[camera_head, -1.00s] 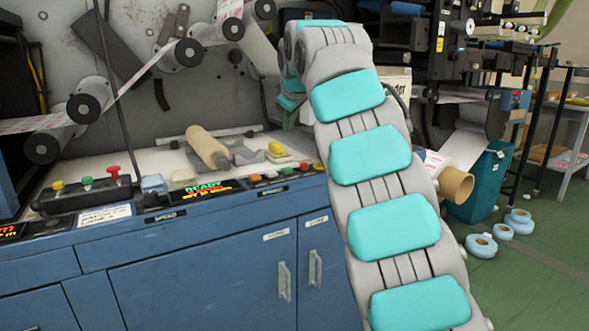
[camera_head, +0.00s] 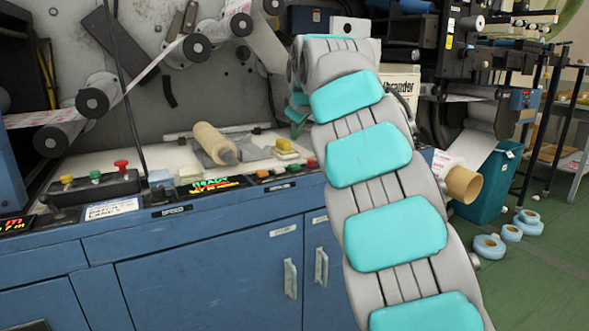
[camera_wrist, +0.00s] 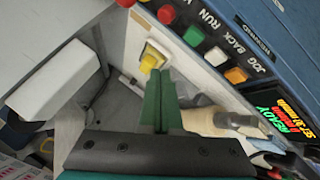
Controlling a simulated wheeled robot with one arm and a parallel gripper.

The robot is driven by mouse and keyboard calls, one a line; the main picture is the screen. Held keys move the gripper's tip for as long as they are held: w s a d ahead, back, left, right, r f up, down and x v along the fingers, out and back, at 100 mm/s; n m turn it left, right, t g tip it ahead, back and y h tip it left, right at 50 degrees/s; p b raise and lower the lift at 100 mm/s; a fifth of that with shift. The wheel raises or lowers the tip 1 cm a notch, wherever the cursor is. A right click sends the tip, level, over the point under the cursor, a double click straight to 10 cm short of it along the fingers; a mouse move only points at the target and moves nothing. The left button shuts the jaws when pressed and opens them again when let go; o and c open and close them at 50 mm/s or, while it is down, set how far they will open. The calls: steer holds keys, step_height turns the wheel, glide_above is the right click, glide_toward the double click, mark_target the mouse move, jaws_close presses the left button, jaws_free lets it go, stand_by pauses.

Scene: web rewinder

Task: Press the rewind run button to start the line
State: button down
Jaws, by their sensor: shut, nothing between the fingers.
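A REWIND label is on the blue panel beyond. In the head view the green button (camera_head: 295,166) is in the row left of my arm. My gripper (camera_wrist: 159,74) has green fingers, shut and empty. Its tips appear beside a yellow block (camera_wrist: 151,60), apart from the green button in the picture.
A lit READY display (camera_head: 212,184) is left of the row. A cardboard core roll (camera_head: 213,143) and the yellow block lie on the white worktop. A separate black button box (camera_head: 96,188) stands further left. Web rollers (camera_head: 92,101) are behind. Blue rolls (camera_head: 489,246) lie on the floor.

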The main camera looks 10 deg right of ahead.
mark_target(297, 167)
steer(key=shift+f+b, duration=1.8)
steer(key=shift+f, duration=0.8)
steer(key=shift+f, duration=0.15)
steer(key=shift+f+b, duration=0.3)
steer(key=shift+b, duration=0.25)
